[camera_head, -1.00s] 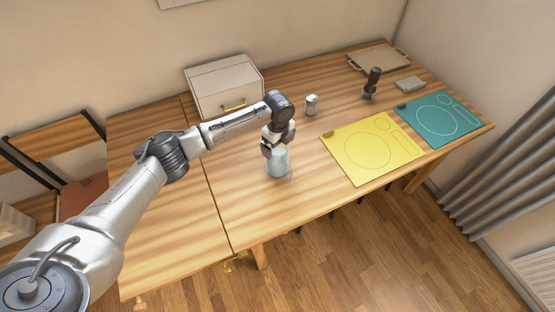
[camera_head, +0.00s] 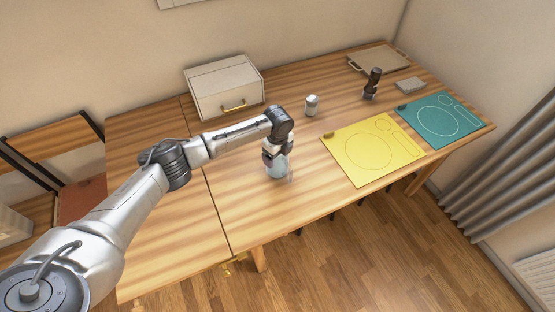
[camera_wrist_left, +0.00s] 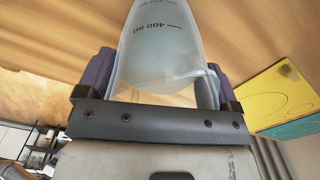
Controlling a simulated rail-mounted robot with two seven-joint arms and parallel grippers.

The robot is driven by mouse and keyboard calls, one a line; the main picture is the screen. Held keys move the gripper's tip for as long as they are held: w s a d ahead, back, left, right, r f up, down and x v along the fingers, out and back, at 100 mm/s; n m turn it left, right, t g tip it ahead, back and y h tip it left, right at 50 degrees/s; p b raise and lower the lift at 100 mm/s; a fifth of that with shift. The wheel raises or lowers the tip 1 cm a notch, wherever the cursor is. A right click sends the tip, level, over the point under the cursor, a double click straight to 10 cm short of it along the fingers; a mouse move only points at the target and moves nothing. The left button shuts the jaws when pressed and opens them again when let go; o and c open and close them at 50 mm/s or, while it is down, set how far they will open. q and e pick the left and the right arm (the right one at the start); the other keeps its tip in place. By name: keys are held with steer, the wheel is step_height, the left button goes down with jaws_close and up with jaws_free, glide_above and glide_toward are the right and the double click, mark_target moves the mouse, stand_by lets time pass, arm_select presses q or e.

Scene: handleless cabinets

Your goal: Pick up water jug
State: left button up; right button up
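The water jug (camera_head: 277,173) is pale blue and translucent and stands upright on the wooden table, near its front edge. My left gripper (camera_head: 277,155) is over it from above and hides its upper part. In the left wrist view the jug (camera_wrist_left: 160,50) shows its "400 ml" mark and lies between the two spread, dark purple fingers (camera_wrist_left: 157,75). The fingers look open around it; whether they touch its sides is unclear. My right gripper is not in view.
A yellow mat (camera_head: 370,150) and a teal mat (camera_head: 440,119) lie to the right. A small canister (camera_head: 311,105), a white box (camera_head: 225,88), a dark grinder-like object (camera_head: 372,83) and a tray (camera_head: 380,58) stand farther back. The table left of the jug is clear.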

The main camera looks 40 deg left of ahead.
arm_select(q)
steer(key=c, duration=0.9)
steer(key=shift+r, duration=0.3)
